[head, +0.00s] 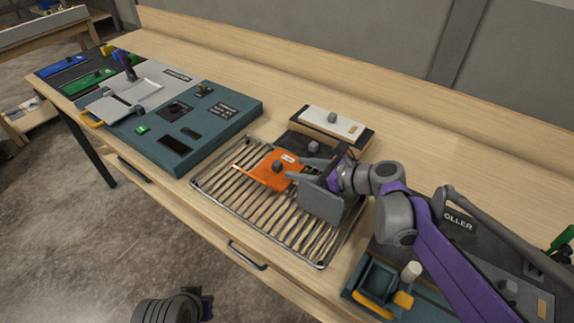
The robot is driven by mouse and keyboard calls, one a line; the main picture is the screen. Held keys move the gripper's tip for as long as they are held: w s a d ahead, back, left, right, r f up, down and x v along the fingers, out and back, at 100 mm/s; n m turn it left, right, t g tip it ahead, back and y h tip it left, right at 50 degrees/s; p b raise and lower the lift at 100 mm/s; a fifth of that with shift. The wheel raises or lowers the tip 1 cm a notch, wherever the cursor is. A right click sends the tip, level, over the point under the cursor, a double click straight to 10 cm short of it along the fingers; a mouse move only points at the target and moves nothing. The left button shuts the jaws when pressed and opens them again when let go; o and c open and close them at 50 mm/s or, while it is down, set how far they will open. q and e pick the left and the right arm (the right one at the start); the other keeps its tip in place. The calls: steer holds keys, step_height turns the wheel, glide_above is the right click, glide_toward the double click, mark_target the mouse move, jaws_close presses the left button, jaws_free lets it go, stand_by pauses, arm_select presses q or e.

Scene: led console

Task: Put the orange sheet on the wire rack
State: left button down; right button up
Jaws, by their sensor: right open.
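The orange sheet (264,169), with a dark knob and a small white label, lies on the back left part of the wire rack (237,210). The rack is a metal grid on the wooden table. My right gripper (296,180) comes in from the right over the rack. It is open, its fingers at the right edge of the sheet; I cannot tell whether they touch it. The gripper hides part of the rack and perhaps the sheet's right edge. Part of my left arm (172,308) shows at the bottom edge, but its gripper cannot be made out.
A teal console (215,122) stands left of the rack. A white block with a grey knob (333,122) sits on a dark base behind the rack. A teal tray (375,283) and a dark panel (515,277) are at the right. Bare table (275,107) lies behind the console.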

steer(key=v, duration=0.6)
